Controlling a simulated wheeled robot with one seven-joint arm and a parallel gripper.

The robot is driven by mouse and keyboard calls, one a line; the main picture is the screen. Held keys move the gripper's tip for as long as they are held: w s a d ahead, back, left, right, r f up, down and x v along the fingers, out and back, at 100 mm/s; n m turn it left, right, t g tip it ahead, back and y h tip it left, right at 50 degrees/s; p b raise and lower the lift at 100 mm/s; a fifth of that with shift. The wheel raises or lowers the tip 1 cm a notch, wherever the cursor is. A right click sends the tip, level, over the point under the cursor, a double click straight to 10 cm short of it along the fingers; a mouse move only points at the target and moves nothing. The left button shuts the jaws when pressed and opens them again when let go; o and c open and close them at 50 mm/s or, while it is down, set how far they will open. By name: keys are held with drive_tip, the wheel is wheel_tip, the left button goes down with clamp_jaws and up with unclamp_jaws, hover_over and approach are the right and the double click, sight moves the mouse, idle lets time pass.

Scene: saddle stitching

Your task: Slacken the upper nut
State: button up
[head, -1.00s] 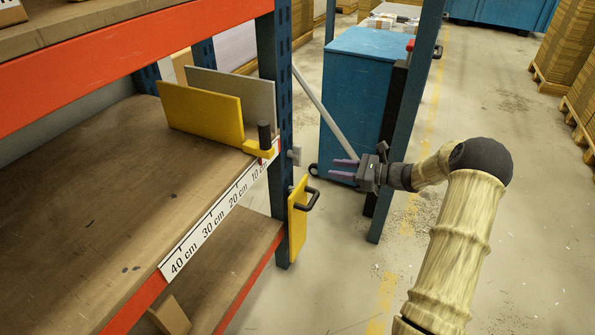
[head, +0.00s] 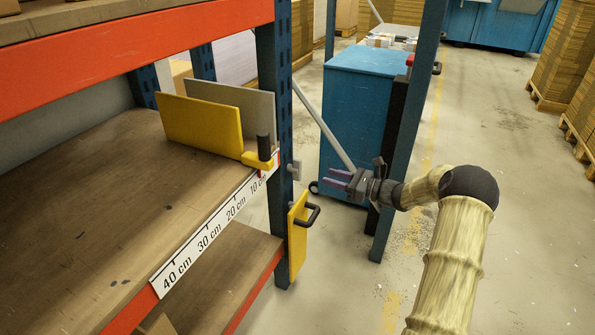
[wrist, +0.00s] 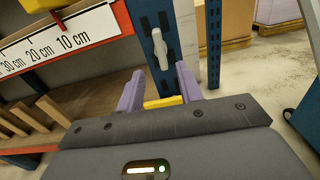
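A grey wing-shaped nut (wrist: 160,46) sits on the face of the blue rack post in the wrist view. In the head view a small grey piece, which looks like the same nut (head: 296,170), sticks out from the post above a yellow plate (head: 298,238) with a black handle. The yellow plate's top edge (wrist: 163,102) also shows between my fingers in the wrist view. My gripper (head: 331,178) is open and empty, to the right of the post and apart from the nut. In the wrist view its purple fingers (wrist: 158,80) point towards the post, just below the nut. No lower nut is visible.
The shelf (head: 90,200) carries a centimetre scale (head: 215,225), a yellow board (head: 200,122) and a black-knobbed yellow clamp (head: 262,155) near the post. A blue cabinet (head: 355,110) and another blue post (head: 410,120) stand behind my gripper.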

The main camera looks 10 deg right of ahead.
sight(301, 168)
drive_tip(key=b+x, duration=0.3)
drive_tip(key=x, duration=0.9)
drive_tip(key=shift+a, duration=0.1)
drive_tip(key=shift+c, duration=0.5)
clamp_jaws()
